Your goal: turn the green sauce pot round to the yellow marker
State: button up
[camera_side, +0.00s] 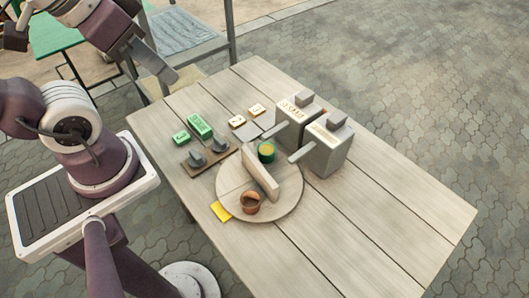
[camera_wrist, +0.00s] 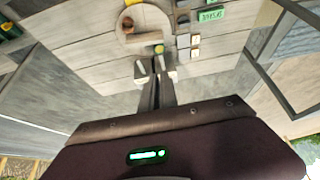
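The green sauce pot (camera_side: 266,153), with a yellowish top, stands on the round board (camera_side: 232,182) behind the upright pale divider (camera_side: 260,174). It also shows in the wrist view (camera_wrist: 159,48). The yellow marker (camera_side: 221,211) lies flat at the board's front left edge, next to a brown clay pot (camera_side: 250,204) on the board's near side. The brown pot also shows in the wrist view (camera_wrist: 128,26). My gripper (camera_wrist: 157,80) is up in the air, away from the board and holding nothing that I can see. Its finger gap is unclear.
Two grey boxes (camera_side: 325,153) with handles pointing toward the board stand at its right. Two grey switches on a brown base (camera_side: 195,162), green label blocks (camera_side: 200,126) and small pale tiles (camera_side: 237,121) lie behind the board. The table's right front (camera_side: 390,240) is clear.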

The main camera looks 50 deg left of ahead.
jog(key=o, duration=0.4)
jog(key=shift+w+d+f+n, duration=0.1)
jog(key=shift+w+n, duration=0.2)
jog(key=shift+w, duration=0.05)
jog(key=shift+c, duration=0.2)
jog(key=shift+o, duration=1.3)
jog(key=w+d+f+n+g, duration=0.1)
jog(key=w+f+n+g, duration=0.1)
jog(key=w, duration=0.3)
jog(key=shift+w+d+f+n, duration=0.2)
jog(key=shift+f+n, duration=0.25)
jog(key=shift+n, duration=0.45)
jog(key=n+g+y, duration=0.3)
jog(key=n+y, duration=0.1)
jog(key=n, duration=0.7)
send_over(257, 169)
jog(key=d, duration=0.1)
jog(key=f, duration=2.1)
jog(key=shift+w+d+f, duration=0.1)
jog(key=shift+w+f, duration=0.05)
jog(key=shift+w, duration=0.25)
notch_tip(257, 169, down, 3)
jog(key=shift+f+n, duration=0.15)
jog(key=shift+n, duration=0.35)
jog(key=x, duration=0.7)
jog(key=shift+a, duration=0.2)
grip_shut()
jog(key=shift+y, duration=0.3)
